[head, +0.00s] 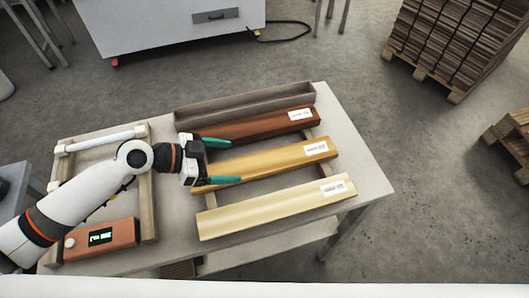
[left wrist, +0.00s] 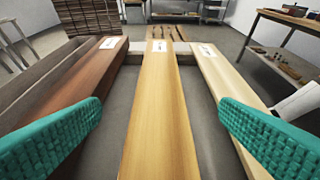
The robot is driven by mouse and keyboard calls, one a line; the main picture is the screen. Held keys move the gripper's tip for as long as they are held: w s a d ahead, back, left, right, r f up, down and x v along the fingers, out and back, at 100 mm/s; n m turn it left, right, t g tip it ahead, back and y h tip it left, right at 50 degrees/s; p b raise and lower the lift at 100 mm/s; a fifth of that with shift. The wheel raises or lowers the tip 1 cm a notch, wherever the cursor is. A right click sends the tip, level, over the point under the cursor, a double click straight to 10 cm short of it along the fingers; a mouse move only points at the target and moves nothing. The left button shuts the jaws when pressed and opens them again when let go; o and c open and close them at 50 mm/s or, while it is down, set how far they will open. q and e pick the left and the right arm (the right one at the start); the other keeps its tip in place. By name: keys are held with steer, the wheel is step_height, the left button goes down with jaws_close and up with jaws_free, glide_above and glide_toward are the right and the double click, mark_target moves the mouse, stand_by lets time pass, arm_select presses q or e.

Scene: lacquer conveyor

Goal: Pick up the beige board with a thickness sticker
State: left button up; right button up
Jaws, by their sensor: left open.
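Three boards with white stickers at their right ends lie side by side on the table. The palest, beige one (head: 270,212) is nearest; it is at the right in the left wrist view (left wrist: 222,75). The honey-yellow board (head: 275,160) is in the middle and runs up the centre of the left wrist view (left wrist: 158,100). The reddish-brown board (head: 262,128) lies beyond it. My left gripper (head: 235,161) is open and empty, its teal fingers spread either side of the honey-yellow board near its left end. Whether they touch it is unclear. My right gripper is not visible.
A grey-brown trough (head: 243,103) lies behind the boards. An orange-brown box with a display (head: 103,240) and a wooden frame (head: 147,195) are at the table's left. Pallets of stacked boards (head: 455,40) stand on the floor. The table's right end (head: 362,187) is clear.

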mark_target(265, 161)
arm_select(q)
steer(key=x, duration=0.2)
steer(key=p+x, duration=0.1)
steer(key=shift+s+d+r, duration=0.1)
steer(key=shift+s+d, duration=0.1)
steer(key=shift+d, duration=0.3)
steer(key=shift+w+d+f, duration=0.15)
steer(key=shift+d+f, duration=0.05)
steer(key=shift+w+d+f+p, duration=0.1)
steer(key=shift+w+d+p, duration=0.1)
steer(key=shift+p, duration=0.15)
steer(key=p+x, duration=0.2)
steer(key=x, duration=0.2)
steer(key=shift+w+d+f, duration=0.2)
steer(key=shift+w+d, duration=0.05)
steer(key=shift+a, duration=0.1)
steer(key=shift+c, duration=1.4)
steer(key=c, duration=1)
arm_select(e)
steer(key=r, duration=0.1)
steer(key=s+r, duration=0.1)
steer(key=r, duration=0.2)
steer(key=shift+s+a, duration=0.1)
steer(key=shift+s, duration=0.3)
